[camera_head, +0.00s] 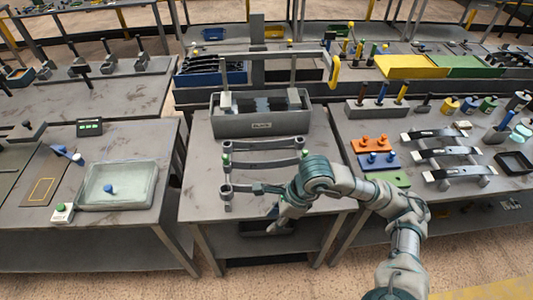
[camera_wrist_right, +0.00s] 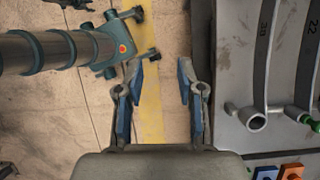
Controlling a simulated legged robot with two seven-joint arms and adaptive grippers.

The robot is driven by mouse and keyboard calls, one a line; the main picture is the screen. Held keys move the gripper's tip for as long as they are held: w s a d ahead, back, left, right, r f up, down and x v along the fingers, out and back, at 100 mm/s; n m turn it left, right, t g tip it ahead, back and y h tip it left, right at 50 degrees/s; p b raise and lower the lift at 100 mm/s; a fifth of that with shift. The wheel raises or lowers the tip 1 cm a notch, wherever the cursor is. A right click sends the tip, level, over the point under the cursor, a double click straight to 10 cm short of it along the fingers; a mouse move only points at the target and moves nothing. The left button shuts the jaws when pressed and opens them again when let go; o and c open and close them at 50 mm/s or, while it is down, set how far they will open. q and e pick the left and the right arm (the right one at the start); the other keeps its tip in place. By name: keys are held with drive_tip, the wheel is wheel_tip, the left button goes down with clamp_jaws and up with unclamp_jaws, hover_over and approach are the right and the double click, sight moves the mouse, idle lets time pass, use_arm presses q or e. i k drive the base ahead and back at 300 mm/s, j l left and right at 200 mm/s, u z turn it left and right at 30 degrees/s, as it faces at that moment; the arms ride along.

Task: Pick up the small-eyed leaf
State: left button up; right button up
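Several curved grey leaves lie on the centre table: a front leaf (camera_head: 258,188), a middle leaf (camera_head: 265,164) with green-topped posts at its ends, and a back leaf (camera_head: 275,143). In the right wrist view, the nearest leaf (camera_wrist_right: 265,60) ends in a wide round eye, and the leaf beside it (camera_wrist_right: 304,70) ends near a green-tipped post. I cannot tell surely which is the small-eyed leaf. My right gripper (camera_head: 271,212) is at the table's front edge, right of the front leaf's left eye. It also shows open and empty in the right wrist view (camera_wrist_right: 161,75). My left gripper is not in view.
A grey tank (camera_head: 262,124) stands behind the leaves. The right table holds orange (camera_head: 371,143) and blue (camera_head: 378,161) peg blocks and arched springs on stands. The left table holds a pale tray (camera_head: 118,187). Bare tabletop lies left of the leaves.

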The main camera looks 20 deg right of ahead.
sight(288, 162)
drive_tip(key=i+l, duration=0.35)
drive_tip(key=i, duration=0.15)
drive_tip(key=i+l, duration=0.35)
drive_tip(key=i, duration=0.15)
